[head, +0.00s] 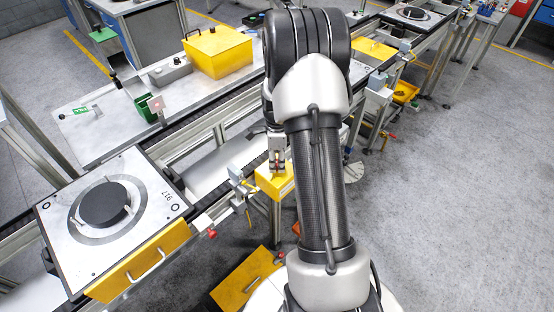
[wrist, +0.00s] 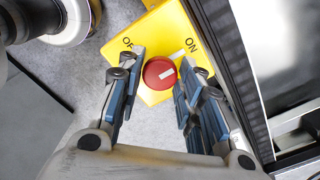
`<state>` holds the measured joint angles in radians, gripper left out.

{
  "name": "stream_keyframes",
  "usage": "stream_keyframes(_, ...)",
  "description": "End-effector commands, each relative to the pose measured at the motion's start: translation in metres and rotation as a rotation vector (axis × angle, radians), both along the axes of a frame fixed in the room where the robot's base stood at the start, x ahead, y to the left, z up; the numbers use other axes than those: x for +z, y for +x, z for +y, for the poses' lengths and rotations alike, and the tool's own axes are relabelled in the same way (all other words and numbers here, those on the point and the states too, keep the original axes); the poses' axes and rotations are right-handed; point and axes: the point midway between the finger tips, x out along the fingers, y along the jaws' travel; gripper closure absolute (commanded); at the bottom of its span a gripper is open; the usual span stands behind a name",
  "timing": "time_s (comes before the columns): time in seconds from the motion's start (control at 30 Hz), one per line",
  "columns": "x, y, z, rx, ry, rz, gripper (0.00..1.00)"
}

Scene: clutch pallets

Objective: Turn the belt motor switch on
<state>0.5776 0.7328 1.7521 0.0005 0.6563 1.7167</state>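The belt motor switch is a yellow box (wrist: 150,37) with a round red knob (wrist: 160,73) on its face. OFF, partly covered, is printed at the left and ON at the right. The knob bears a white bar, slanting in the picture; a second white mark lies on the box just above it. My gripper (wrist: 156,70) is open, one finger on each side of the knob in the wrist view. The right finger looks very close to it; contact is unclear. In the head view my gripper (head: 277,168) is at the yellow box (head: 272,184); the knob is hidden there.
A conveyor with dark belt edges runs diagonally past the box. A pallet (head: 150,168) with a black disc (head: 104,204) stands at the left. A yellow case (head: 217,52) and a green bin (head: 146,110) are behind. Grey floor (head: 450,200) is clear at the right.

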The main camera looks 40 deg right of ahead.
Motion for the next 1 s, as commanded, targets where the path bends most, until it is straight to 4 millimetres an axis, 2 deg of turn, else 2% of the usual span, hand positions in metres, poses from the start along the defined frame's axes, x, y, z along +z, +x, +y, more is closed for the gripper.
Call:
stream_keyframes(0.2, 0.0, 0.0, 0.0, 0.001, 0.0, 0.0, 0.49)
stream_keyframes(0.57, 0.003, 0.0, 0.0, 0.002, -0.001, -0.001, 0.49)
stream_keyframes(0.67, 0.012, 0.001, 0.0, 0.002, -0.001, -0.001, 0.49)
stream_keyframes(0.77, 0.03, 0.001, -0.001, 0.002, -0.003, -0.003, 0.49)
stream_keyframes(1.0, 0.082, 0.001, -0.001, 0.002, -0.003, -0.004, 0.49)
